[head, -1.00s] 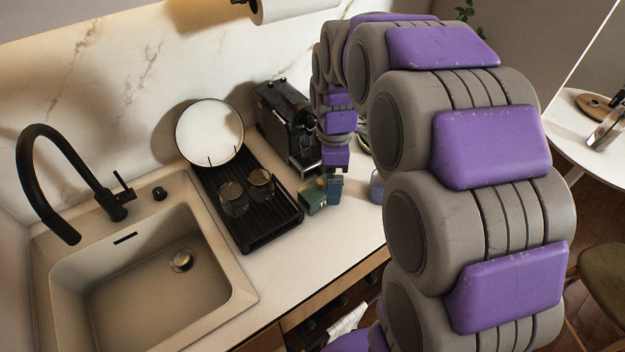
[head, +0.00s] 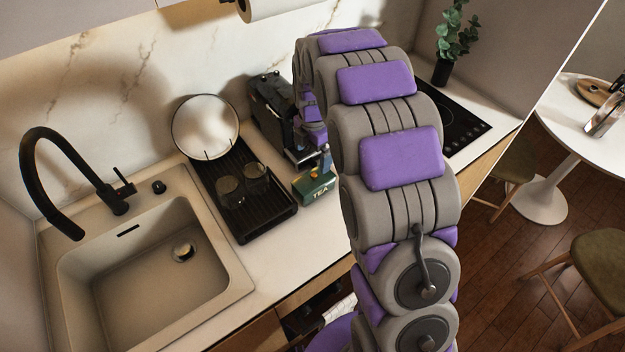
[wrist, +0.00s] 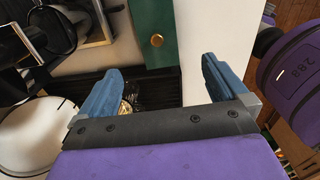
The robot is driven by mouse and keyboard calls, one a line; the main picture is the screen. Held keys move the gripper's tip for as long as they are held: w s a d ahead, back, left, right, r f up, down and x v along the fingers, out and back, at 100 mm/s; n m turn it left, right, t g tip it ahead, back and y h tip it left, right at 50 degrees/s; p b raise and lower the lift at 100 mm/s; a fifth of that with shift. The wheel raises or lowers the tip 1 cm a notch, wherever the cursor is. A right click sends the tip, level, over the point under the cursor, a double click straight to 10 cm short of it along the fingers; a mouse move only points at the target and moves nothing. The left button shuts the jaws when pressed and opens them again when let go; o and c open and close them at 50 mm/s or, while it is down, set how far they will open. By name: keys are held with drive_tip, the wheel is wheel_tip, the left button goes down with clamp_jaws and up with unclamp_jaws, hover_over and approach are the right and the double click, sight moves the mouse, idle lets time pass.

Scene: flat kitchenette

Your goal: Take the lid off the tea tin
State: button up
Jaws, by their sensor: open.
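The green tea tin (head: 318,192), marked TEA, stands on the counter just right of the black drying rack. In the wrist view its green lid (wrist: 150,12) with a round gold knob (wrist: 157,40) shows at top centre. The lid appears to sit on the tin. My gripper (wrist: 166,65) is open, with its two blue fingers wide apart and nothing between them. The tin lies ahead of the gap between the fingers.
The drying rack (head: 262,212) holds two glasses, with a round white plate (head: 206,125) behind it. A black coffee machine (head: 272,108) stands behind the tin. The sink (head: 150,265) is at left. A hob (head: 455,120) and plant (head: 452,50) are at right.

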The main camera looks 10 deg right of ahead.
sight(312, 175)
drive_tip(key=f, duration=0.1)
drive_tip(key=d+f, duration=0.1)
drive_tip(key=f, duration=0.1)
drive_tip(key=shift+f, duration=0.25)
drive_tip(key=shift+a+f, duration=0.85)
drive_tip(key=shift+a, duration=0.25)
drive_tip(key=shift+a+f, duration=0.2)
drive_tip(key=shift+a, duration=0.1)
drive_tip(key=f, duration=0.1)
drive_tip(key=d+f, duration=0.1)
drive_tip(key=f, duration=0.1)
drive_tip(key=f+b, duration=0.1)
drive_tip(key=shift+w+d+f, duration=0.1)
drive_tip(key=shift+d+f, duration=0.05)
drive_tip(key=shift+d, duration=0.25)
drive_tip(key=shift+d+f, duration=0.2)
drive_tip(key=shift+d, duration=0.1)
drive_tip(key=shift+a, duration=0.55)
drive_tip(key=shift+c, duration=0.6)
drive_tip(key=shift+a, duration=0.65)
drive_tip(key=c, duration=0.4)
drive_tip(key=shift+d, duration=0.95)
drive_tip(key=c, duration=0.6)
drive_tip(key=shift+a, duration=0.1)
